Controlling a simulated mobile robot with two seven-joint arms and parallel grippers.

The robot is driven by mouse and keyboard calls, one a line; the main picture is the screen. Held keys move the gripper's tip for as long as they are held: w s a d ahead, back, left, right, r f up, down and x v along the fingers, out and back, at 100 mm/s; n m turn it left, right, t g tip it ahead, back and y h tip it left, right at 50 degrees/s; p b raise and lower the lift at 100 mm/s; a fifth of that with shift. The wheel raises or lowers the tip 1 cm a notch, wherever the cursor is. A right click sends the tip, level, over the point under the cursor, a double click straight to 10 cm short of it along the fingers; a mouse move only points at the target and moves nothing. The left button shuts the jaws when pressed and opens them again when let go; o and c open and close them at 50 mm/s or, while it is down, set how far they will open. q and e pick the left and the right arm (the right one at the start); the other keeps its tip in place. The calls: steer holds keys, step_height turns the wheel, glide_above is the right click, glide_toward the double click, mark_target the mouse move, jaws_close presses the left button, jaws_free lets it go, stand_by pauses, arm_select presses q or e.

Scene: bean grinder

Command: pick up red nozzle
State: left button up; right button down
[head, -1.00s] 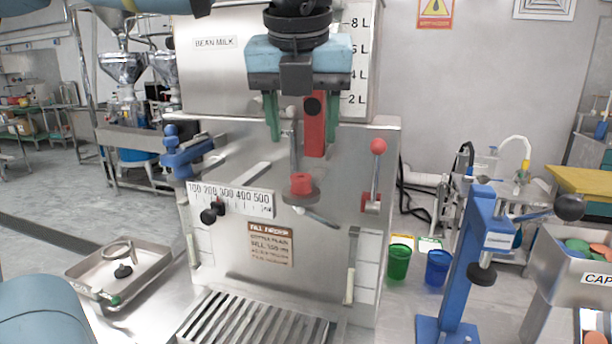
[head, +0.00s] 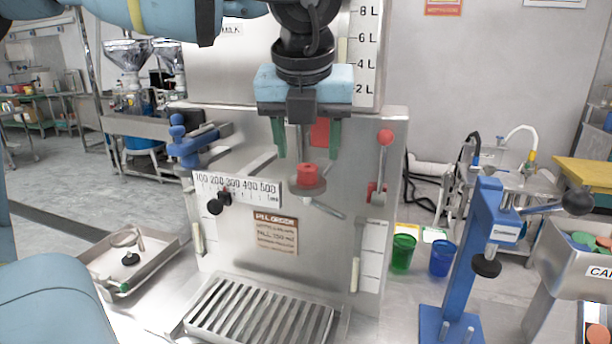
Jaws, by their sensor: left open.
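A short red cylindrical nozzle (head: 307,174) sits upright on a grey disc (head: 307,188) at the front of the steel machine. A thin metal rod stands just behind it. My left gripper (head: 307,152) points down, with its green fingers apart and nothing between them. Its fingertips are a little above the red nozzle, one to each side in the picture; I cannot tell the depth between them. A red block (head: 320,131) on the machine shows partly behind the gripper. My right gripper is not in view.
A red-knobbed lever (head: 382,165) stands right of the nozzle. A metal handle (head: 328,210) sticks out below the disc. A blue clamp (head: 182,145) is at the left. A blue lever press (head: 472,250) and green and blue cups (head: 402,252) stand at the right.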

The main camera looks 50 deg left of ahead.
mark_target(307, 167)
arm_select(q)
steer(key=shift+x, duration=1.55)
steer(key=shift+s, duration=0.1)
steer(key=c, duration=1.1)
steer(key=shift+o, duration=0.2)
step_height(307, 167, up, 10)
